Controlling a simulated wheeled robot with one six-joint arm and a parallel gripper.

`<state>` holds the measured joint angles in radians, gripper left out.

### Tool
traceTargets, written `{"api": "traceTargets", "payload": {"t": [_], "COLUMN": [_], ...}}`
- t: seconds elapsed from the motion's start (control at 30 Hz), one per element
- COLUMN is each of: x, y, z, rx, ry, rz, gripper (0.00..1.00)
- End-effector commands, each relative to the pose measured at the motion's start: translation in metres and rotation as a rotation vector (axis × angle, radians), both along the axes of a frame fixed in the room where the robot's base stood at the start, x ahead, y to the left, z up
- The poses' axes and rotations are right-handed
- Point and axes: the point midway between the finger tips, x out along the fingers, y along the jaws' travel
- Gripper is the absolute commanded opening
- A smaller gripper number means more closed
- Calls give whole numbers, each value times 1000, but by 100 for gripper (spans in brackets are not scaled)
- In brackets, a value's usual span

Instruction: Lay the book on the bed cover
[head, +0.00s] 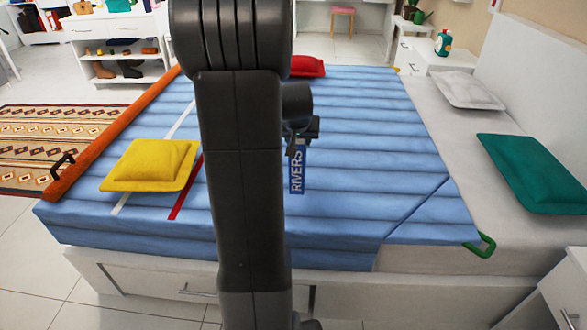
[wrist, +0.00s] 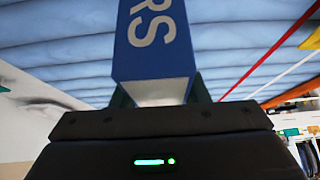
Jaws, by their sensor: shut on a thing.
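The book (head: 297,172) is blue with "RIVERS" in white letters on its spine. It hangs upright below my gripper (head: 301,128), in front of the blue bed cover (head: 350,105). My gripper is shut on the book's upper end. In the wrist view the book (wrist: 155,40) stands between the fingers (wrist: 157,95), with the ribbed cover (wrist: 60,50) behind it. I cannot tell whether the book's lower end touches the cover. My arm hides part of the cover and bed in the head view.
A yellow cushion (head: 150,165) and a red cushion (head: 307,66) lie on the cover. An orange roll (head: 115,130) runs along its left edge. A white cushion (head: 465,90) and a green cushion (head: 535,172) lie on the right. The cover right of the book is clear.

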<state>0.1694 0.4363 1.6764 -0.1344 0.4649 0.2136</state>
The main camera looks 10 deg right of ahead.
Motion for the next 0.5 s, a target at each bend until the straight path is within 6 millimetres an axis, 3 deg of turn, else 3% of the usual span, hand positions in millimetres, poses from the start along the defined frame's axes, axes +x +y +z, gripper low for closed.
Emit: {"api": "traceTargets", "payload": {"t": [0.03,0.27,0.5], "x": [0,0,0], "y": [0,0,0], "z": [-11,-29,-61], "rx": [1,0,1], "ry": [2,-2,0], "rz": [0,1,1], "gripper": [0,0,0]}}
